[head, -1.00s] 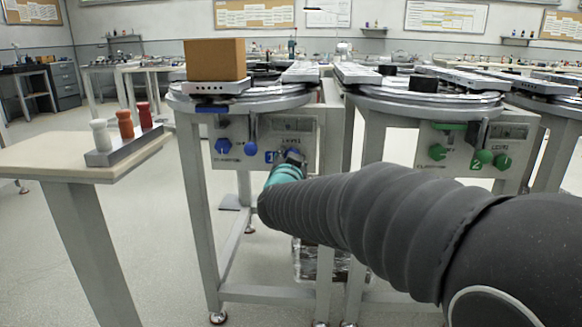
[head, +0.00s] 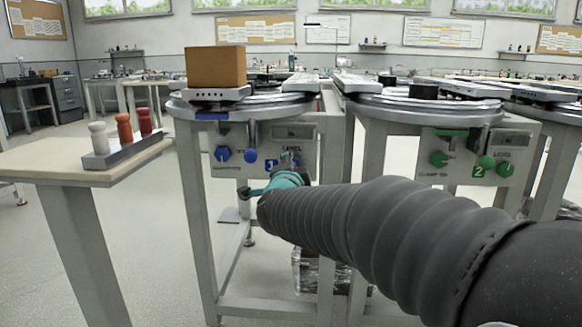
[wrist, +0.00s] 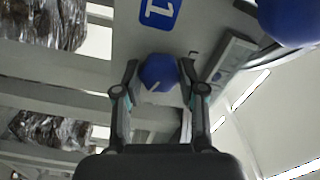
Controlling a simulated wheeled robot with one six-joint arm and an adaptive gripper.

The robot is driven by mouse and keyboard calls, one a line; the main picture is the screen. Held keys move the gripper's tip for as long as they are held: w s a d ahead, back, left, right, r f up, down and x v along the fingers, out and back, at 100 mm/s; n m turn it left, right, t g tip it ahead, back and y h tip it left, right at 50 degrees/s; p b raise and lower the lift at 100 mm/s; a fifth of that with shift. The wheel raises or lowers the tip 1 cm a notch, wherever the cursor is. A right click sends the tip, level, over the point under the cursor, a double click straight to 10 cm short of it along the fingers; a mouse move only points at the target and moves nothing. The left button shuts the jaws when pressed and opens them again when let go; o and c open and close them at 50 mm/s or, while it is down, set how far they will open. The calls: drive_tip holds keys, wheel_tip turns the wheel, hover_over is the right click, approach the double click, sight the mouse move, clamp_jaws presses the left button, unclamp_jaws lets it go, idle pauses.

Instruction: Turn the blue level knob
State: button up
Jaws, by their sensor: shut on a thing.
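The blue level knob (wrist: 155,70) shows in the wrist view with a short white mark on its face, below a blue label with a white 1 (wrist: 160,11). My gripper (wrist: 159,67) is shut on this knob, one finger on each side. In the head view my arm reaches to the grey panel (head: 235,138) of the first stand, and its teal wrist part sits just below the level knob's place. There the knob is mostly hidden by the gripper.
Two other blue knobs (head: 222,154) and (head: 250,155) are left of my gripper. A brown box (head: 216,66) sits on the track above. A second panel with green knobs (head: 439,159) is to the right. A side table (head: 60,158) carries a rack of pegs.

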drive_tip(key=shift+m, duration=0.9)
drive_tip(key=o, duration=1.1)
drive_tip(key=shift+o, duration=0.2)
drive_tip(key=shift+s, duration=0.1)
drive_tip(key=s, duration=1.1)
drive_tip(key=shift+s+a, duration=0.25)
drive_tip(key=shift+s, duration=0.15)
